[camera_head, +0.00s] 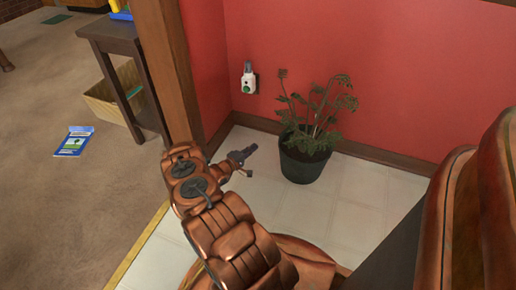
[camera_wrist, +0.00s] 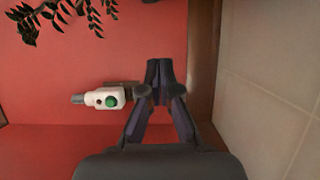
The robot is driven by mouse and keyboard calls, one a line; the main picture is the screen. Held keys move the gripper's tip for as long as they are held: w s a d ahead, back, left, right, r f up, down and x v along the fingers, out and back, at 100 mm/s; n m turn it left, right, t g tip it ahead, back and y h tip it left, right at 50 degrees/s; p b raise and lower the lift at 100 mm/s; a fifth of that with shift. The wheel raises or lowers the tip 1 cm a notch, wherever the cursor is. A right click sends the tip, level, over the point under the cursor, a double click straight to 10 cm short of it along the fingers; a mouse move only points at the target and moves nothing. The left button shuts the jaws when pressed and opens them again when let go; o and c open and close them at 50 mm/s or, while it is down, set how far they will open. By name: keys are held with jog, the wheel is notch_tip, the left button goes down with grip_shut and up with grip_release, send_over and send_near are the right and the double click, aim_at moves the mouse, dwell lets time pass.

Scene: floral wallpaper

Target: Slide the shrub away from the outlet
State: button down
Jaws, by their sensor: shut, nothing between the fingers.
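The shrub (camera_head: 309,135) is a leafy green plant in a dark pot that stands upright on the tiled floor near the red wall. The outlet (camera_head: 249,83) is on the wall to the left of the shrub, with a white and green device plugged in; the device also shows in the wrist view (camera_wrist: 105,98). My gripper (camera_head: 246,155) is shut and empty, to the left of the pot and apart from it, low over the floor. In the wrist view my gripper (camera_wrist: 158,70) points toward the wall's base, and only some shrub leaves (camera_wrist: 60,15) show at the top left.
A wooden post (camera_head: 168,65) and a dark table (camera_head: 115,40) stand to the left. A crate (camera_head: 110,95) is under the table and a blue-green booklet (camera_head: 74,141) lies on the carpet. The tiled floor (camera_head: 370,195) right of the pot is clear.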

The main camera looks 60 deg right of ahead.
jog(key=s+d+b, duration=0.4)
jog(key=s+d, duration=0.2)
jog(key=d, duration=0.2)
jog(key=shift+s+d, duration=0.2)
jog(key=shift+s, duration=0.15)
jog(key=shift+r, duration=0.1)
dwell(0.5)
